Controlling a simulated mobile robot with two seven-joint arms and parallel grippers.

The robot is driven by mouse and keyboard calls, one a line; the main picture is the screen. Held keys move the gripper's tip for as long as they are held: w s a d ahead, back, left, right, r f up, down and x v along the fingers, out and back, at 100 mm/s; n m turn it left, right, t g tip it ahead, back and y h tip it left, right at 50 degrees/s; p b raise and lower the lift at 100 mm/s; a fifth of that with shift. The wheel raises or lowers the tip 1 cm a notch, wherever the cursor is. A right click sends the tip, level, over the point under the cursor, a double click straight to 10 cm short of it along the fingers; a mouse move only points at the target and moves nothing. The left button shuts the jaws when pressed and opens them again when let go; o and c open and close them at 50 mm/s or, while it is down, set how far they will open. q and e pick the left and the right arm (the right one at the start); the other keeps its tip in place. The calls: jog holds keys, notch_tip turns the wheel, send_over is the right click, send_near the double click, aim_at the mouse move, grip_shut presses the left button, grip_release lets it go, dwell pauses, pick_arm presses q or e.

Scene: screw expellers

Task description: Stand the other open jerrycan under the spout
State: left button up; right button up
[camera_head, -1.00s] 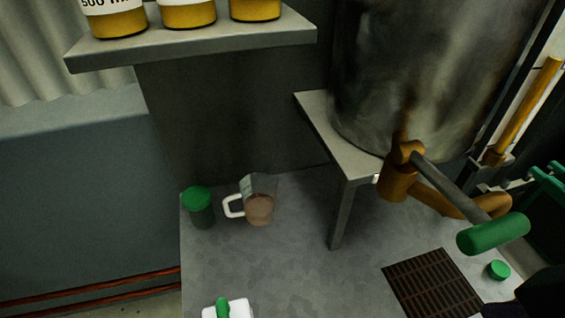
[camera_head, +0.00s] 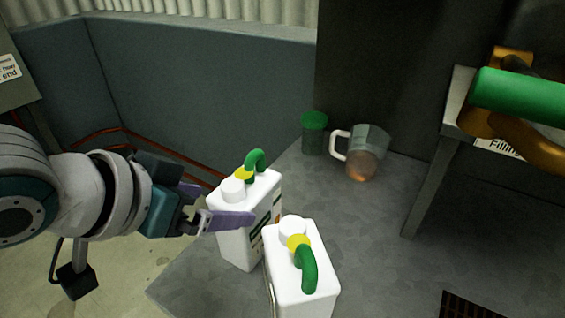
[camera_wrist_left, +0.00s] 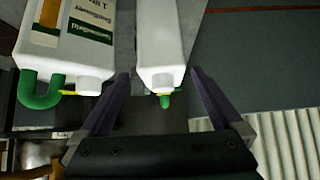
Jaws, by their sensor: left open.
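Two white jerrycans with green handles stand at the table's near edge in the head view. The farther jerrycan (camera_head: 232,246) is between the fingers of my left gripper (camera_head: 213,204). The nearer jerrycan (camera_head: 302,292) stands beside it to the right. In the left wrist view my open left gripper (camera_wrist_left: 160,103) has one purple finger on either side of the farther can's top (camera_wrist_left: 160,40), with gaps visible. The nearer can (camera_wrist_left: 65,35) lies outside the fingers, at left. Brass pipework (camera_head: 522,147) with a green lever (camera_head: 520,98) is at right. The spout's outlet cannot be made out. My right gripper is not in view.
A raised stand (camera_head: 420,195) and a dark grate (camera_head: 470,305) are at right. The table's middle is clear.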

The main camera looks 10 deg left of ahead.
aim_at(227, 204)
pick_arm(q)
jog(key=b+x, duration=0.1)
jog(key=x, duration=0.2)
jog(key=shift+w+d+f, duration=0.15)
jog(key=shift+w+f, duration=0.1)
jog(key=shift+w, duration=0.05)
jog(key=shift+w+r+b+x, duration=0.15)
jog(key=shift+b+x, duration=0.45)
jog(key=shift+x, duration=0.75)
jog(key=shift+w+r+b+x, duration=0.15)
jog(key=shift+b+x, duration=0.4)
jog(key=shift+x, duration=0.8)
jog(key=shift+s, duration=0.1)
grip_shut()
jog(key=shift+r, duration=0.15)
